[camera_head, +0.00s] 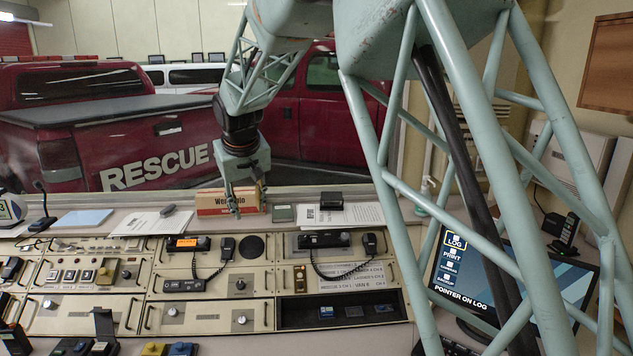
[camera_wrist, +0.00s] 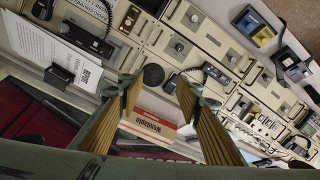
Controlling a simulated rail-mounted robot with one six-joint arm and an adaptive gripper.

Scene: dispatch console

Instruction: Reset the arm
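My gripper (camera_head: 247,203) hangs from my pale green lattice arm over the back ledge of the console, in front of a red and cream box (camera_head: 211,204) with printed lettering. Its fingers point down and stand apart. In the wrist view my gripper (camera_wrist: 158,90) shows two ribbed tan fingers spread wide, with the box (camera_wrist: 152,118) seen in the gap between them. The box looks to be beyond the fingers, and nothing is visibly pinched. Whether a finger touches the box I cannot tell.
Papers (camera_head: 144,222), a dark green block (camera_head: 283,213) and a black block (camera_head: 331,200) lie on the ledge. The console panel (camera_head: 215,285) carries radios with coiled cords. A monitor (camera_head: 500,275) reading "POINTER ON LOG" stands right, partly behind my arm. Red rescue trucks (camera_head: 95,125) are behind.

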